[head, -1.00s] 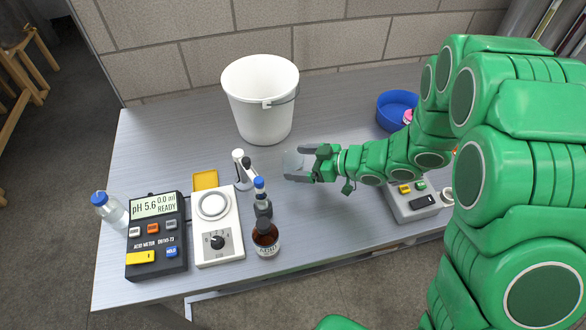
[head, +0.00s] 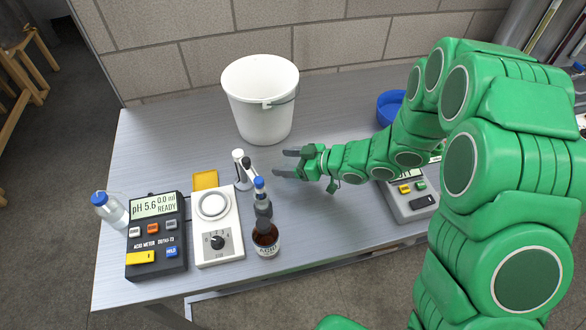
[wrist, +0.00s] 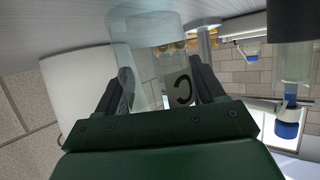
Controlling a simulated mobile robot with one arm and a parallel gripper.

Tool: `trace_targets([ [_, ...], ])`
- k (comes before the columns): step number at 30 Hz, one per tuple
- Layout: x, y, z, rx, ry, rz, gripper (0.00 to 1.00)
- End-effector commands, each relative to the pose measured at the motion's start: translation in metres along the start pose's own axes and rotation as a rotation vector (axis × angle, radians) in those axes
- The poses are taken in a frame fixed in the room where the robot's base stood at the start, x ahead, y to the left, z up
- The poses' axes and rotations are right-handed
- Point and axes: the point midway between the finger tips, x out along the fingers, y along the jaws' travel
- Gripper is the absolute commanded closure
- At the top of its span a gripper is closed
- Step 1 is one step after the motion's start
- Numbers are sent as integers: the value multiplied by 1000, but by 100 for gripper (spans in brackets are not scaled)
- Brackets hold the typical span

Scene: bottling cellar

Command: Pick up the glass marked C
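The clear glass marked C (wrist: 150,72) shows in the wrist view with its dark letter toward the right side. It lies between the two dark fingers of my gripper (wrist: 162,85), one finger on each side. The fingers stand well apart, and I see no firm contact with the glass. The end of the glass close to my palm is hidden. In the head view my gripper (head: 282,163) is low over the table, right of the small white stand, with its fingers spread; the glass is barely discernible there.
A white bucket (head: 258,118) stands behind my gripper. To the left are a white stirrer (head: 218,250), an acid meter (head: 143,237), a brown bottle (head: 265,240) and a white stand (head: 239,172). A blue bowl (head: 388,106) and a grey device (head: 405,205) are partly behind my arm.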

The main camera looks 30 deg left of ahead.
Motion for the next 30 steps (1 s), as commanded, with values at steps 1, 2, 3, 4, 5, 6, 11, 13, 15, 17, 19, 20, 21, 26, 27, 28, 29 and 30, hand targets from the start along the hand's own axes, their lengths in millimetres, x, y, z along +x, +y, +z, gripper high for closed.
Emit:
trace_targets([
  [1, 0, 0, 0, 0, 0, 0, 46],
  [2, 0, 0, 0, 0, 0, 0, 51],
  [3, 0, 0, 0, 0, 0, 0, 57],
  [4, 0, 0, 0, 0, 0, 0, 62],
  [5, 0, 0, 0, 0, 0, 0, 64],
  [6, 0, 0, 0, 0, 0, 0, 64],
  [11, 0, 0, 0, 0, 0, 0, 64],
  [13, -1, 0, -1, -1, 0, 0, 64],
  [15, -2, 0, -4, -2, 0, 0, 64],
  [17, -3, 0, -8, -4, 0, 0, 64],
  [19, -5, 0, -13, -4, 1, 0, 64],
  [20, -6, 0, -16, -4, 1, 0, 64],
  [21, -8, 0, -20, -5, 1, 0, 64],
  [26, -17, 0, -40, -5, 1, 0, 64],
  [27, -19, -1, -45, -6, 0, 1, 64],
  [28, -20, -1, -49, -5, 0, 1, 64],
  [29, -22, -1, -52, -5, 0, 1, 64],
  [30, -24, -1, -57, -4, 0, 1, 64],
])
